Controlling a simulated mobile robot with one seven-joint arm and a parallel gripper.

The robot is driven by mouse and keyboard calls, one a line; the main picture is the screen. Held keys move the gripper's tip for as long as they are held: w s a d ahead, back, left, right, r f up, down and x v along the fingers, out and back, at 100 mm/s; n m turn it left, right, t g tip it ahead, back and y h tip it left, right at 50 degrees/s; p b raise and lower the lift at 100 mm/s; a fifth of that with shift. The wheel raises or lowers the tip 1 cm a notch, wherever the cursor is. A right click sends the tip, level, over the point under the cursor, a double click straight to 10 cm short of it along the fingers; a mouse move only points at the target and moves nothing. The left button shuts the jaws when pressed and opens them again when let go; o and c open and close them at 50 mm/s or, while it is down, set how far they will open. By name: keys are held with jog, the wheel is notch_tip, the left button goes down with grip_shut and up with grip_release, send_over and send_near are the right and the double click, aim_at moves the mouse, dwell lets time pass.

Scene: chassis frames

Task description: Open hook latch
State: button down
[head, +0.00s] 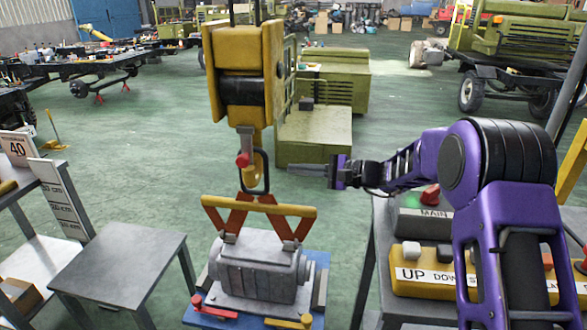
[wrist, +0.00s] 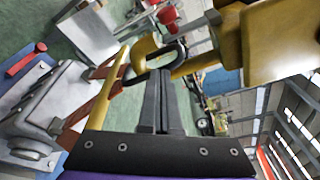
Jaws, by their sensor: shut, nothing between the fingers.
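The yellow crane hook (head: 259,141) hangs below its hook block (head: 243,88). A grey latch part with a red knob (head: 243,160) sits at the hook's left side; the red knob also shows in the wrist view (wrist: 167,14). A dark ring (head: 265,183) hangs at the hook, above the lifting tongs. I cannot tell whether the latch is open or shut. My gripper (head: 290,169) points left, just right of the hook, and looks apart from it. Its fingers (wrist: 161,80) are shut and empty, with the hook and ring beyond their tips in the wrist view.
The red tongs with a yellow bar (head: 258,206) stand over a grey machine block (head: 258,265) on a blue base. A grey table (head: 120,265) stands left. A control box (head: 415,283) marked UP and DOWN lies on the right table, below my arm.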

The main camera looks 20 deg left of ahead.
aim_at(244, 152)
jog(key=s+a, duration=0.3)
jog(key=a, duration=0.5)
jog(key=shift+a+r, duration=0.3)
jog(key=shift+r, duration=0.15)
